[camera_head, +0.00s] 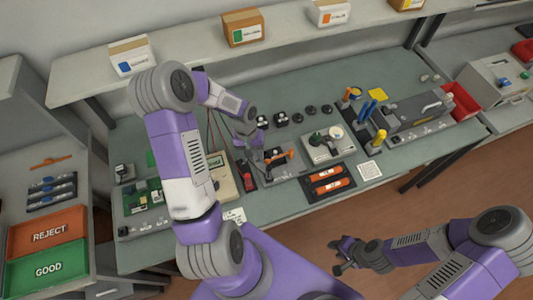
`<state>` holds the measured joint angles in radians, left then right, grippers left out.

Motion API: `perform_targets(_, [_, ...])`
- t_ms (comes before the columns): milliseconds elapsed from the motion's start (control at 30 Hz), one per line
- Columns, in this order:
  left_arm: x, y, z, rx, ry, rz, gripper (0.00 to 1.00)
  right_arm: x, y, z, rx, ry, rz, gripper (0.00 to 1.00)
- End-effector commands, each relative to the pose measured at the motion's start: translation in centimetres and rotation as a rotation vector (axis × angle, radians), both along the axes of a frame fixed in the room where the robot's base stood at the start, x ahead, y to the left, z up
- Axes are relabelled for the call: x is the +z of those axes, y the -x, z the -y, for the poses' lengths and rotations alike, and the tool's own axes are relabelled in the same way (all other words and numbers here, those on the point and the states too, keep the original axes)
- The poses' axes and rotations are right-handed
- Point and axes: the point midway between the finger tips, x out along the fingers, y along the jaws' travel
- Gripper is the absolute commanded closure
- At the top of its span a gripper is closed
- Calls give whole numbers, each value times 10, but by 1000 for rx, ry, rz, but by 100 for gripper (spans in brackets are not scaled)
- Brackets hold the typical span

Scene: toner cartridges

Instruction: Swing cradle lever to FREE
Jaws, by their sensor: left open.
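The cradle (287,171) is a grey block near the middle of the green bench. An orange lever (280,158) shows on it, partly hidden by my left gripper. My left gripper (260,160) is open, just left of the lever; I cannot tell whether they touch. Any FREE marking is too small to read. My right gripper (338,257) hangs over the floor in front of the bench, far from the cradle; its jaw opening is unclear.
A red item (246,181) and a beige meter (219,180) stand left of the cradle. A dark tray (329,181) with orange cartridges lies to its right, with a grey fixture (328,146) behind. A shelf (190,61) with boxes runs along the back.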

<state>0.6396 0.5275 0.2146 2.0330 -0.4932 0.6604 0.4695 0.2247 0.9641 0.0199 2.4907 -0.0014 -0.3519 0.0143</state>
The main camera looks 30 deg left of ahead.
Motion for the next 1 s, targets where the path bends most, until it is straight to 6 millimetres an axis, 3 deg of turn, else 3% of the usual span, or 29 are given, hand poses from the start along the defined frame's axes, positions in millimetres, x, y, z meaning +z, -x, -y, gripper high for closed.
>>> perform_targets(100, [8, -22, 15, -231, -29, 85, 50, 15, 0, 0, 0, 0, 0, 64])
perform_targets(300, [9, -40, 26, -402, -55, 158, 50, 19, 0, 0, 0, 0, 0, 64])
perform_targets(700, [-47, -40, 32, -410, -55, 158, 50, 16, 0, 0, 0, 0, -1, 64])
perform_targets(1000, [-65, -41, 34, -406, -57, 159, 50, 16, 0, 0, 0, 0, 0, 64])
